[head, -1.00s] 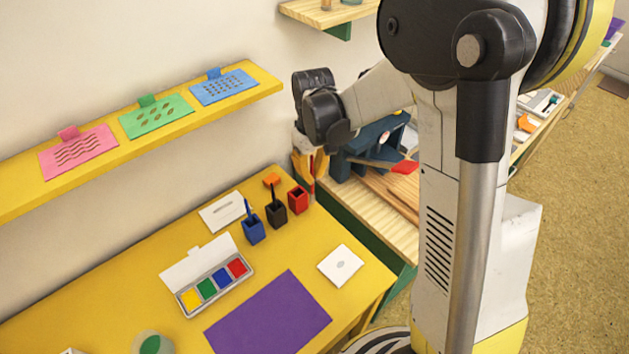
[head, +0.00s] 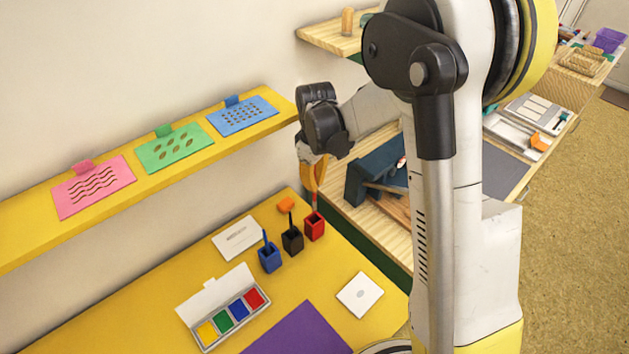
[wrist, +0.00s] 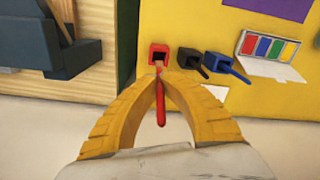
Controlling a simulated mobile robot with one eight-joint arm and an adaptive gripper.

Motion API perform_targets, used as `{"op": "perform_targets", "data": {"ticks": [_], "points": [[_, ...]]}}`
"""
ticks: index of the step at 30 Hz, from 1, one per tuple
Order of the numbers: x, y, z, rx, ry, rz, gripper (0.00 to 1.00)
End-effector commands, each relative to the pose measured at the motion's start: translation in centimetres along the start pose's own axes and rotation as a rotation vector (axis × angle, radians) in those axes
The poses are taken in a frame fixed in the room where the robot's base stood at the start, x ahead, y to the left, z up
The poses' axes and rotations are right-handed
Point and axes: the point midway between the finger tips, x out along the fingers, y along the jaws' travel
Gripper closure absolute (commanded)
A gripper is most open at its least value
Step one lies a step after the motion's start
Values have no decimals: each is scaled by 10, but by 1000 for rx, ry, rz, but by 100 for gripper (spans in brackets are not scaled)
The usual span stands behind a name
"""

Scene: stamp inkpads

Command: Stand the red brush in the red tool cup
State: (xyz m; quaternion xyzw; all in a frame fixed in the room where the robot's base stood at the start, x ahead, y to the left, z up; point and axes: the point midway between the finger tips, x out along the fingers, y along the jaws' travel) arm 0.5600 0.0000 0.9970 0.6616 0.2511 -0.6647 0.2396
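The red tool cup (head: 314,229) stands at the table's far right corner; it also shows in the wrist view (wrist: 158,51). My gripper (head: 314,188), with yellow fingers, is right above the cup. In the wrist view the fingertips (wrist: 160,76) are closed on the red brush (wrist: 161,108). Its red handle points back towards my wrist, and its other end points at the cup's mouth. In the head view the brush hangs roughly upright below the fingers. I cannot tell whether its lower end is inside the cup or just above it.
A black cup (head: 292,243) and a blue cup (head: 269,260), each holding a brush, stand close beside the red cup. An ink palette (head: 229,318) and a white card (head: 360,294) lie nearer. A wooden bench (head: 345,216) adjoins the right.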

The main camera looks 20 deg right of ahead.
Motion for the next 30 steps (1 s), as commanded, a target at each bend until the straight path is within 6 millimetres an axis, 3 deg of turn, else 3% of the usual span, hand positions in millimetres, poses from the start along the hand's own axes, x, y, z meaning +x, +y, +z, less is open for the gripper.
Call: {"op": "perform_targets", "data": {"ticks": [30], "points": [[88, 1, 0, 1, 0, 0, 100]]}}
